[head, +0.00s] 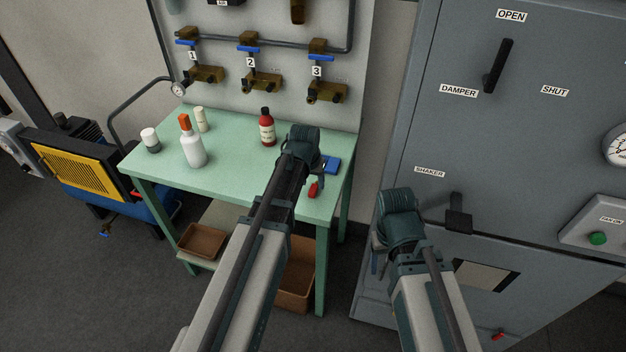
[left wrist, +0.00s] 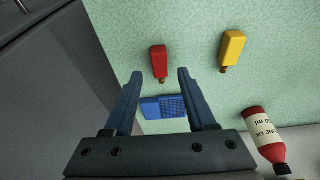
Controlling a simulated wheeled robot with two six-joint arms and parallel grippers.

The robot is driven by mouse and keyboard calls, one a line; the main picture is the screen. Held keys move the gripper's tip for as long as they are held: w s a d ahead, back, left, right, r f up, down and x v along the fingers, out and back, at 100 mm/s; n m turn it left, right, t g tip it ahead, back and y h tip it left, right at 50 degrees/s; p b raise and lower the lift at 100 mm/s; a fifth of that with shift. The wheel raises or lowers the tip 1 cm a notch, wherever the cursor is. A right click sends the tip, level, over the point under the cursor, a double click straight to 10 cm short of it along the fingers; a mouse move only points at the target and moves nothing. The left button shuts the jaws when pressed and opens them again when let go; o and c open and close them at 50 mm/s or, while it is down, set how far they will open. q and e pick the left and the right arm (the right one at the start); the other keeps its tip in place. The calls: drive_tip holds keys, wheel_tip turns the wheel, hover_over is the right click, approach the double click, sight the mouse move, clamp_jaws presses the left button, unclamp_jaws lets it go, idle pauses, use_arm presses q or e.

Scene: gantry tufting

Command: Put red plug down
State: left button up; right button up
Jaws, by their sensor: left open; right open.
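The red plug (head: 314,189) lies on the green table (head: 225,180) near its front right part. In the left wrist view the red plug (left wrist: 159,63) lies flat on the table top, beyond and between my fingertips, not gripped. My left gripper (left wrist: 160,75) is open and empty above the table; in the head view it (head: 312,172) hides part of the table around the plug. My right gripper (head: 378,255) is open in front of the grey cabinet, away from the table.
A blue object (head: 332,164) and a yellow plug (left wrist: 233,49) lie near the red plug. A red bottle (head: 267,127) stands beside my left gripper. A white spray bottle (head: 191,143) and small containers stand at the table's left. The grey cabinet (head: 460,140) rises at the right.

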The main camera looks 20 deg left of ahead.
use_arm(q)
drive_tip(key=p+v, duration=0.8)
drive_tip(key=v, duration=0.1)
drive_tip(key=s+d+m+g, duration=0.1)
drive_tip(key=s+d+g, duration=0.1)
drive_tip(key=s+d, duration=0.4)
drive_tip(key=s+d+m+g+y, duration=0.1)
drive_tip(key=s+d+m, duration=0.1)
drive_tip(key=s+d, duration=0.5)
drive_tip(key=s+f, duration=0.1)
drive_tip(key=s, duration=0.5)
drive_tip(key=shift+g+y+b, duration=0.3)
drive_tip(key=shift+g, duration=0.1)
drive_tip(key=shift+w, duration=0.1)
wheel_tip(320, 180, down, 2)
drive_tip(key=shift+f+b, duration=0.1)
drive_tip(key=shift+b, duration=1)
